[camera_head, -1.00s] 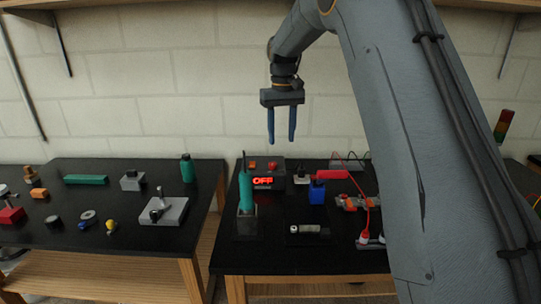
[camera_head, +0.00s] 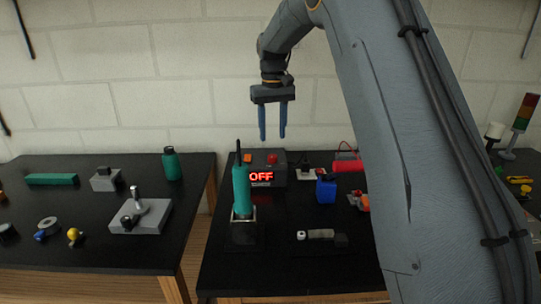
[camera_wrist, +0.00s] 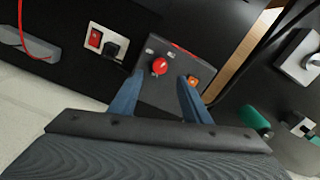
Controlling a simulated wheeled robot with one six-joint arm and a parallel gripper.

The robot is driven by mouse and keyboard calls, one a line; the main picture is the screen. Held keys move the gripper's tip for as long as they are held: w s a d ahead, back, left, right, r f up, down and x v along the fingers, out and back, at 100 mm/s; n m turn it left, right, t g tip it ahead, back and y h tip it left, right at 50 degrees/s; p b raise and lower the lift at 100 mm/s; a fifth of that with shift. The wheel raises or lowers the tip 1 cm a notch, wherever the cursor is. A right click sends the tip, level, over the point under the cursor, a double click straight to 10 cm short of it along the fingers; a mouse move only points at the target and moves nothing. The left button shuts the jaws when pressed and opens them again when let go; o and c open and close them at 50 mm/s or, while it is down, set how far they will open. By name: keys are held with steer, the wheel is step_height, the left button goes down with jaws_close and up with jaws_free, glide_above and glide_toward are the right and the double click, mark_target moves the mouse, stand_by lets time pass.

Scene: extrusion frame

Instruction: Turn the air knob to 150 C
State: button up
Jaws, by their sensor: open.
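A dark box station (camera_head: 282,178) stands at the back of the right table, its red display (camera_head: 261,176) reading OFF. No knob label or scale is readable. My gripper (camera_head: 272,136) is open and empty, pointing down above the station, apart from it. In the wrist view the red knob (camera_wrist: 160,66) shows between and just beyond my fingertips (camera_wrist: 161,76), and the orange button (camera_wrist: 193,81) lies beside the right finger.
A teal-handled tool (camera_head: 241,188) stands upright in a holder left of the station. A small light plate with a red switch (camera_wrist: 95,39) and black knob (camera_wrist: 115,48) lies near the station. The left table (camera_head: 80,250) holds several parts.

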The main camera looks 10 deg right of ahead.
mark_target(273, 156)
steer(key=shift+f+p, duration=1.15)
steer(key=shift+f, duration=2.7)
steer(key=c, duration=1)
steer(key=shift+c, duration=0.2)
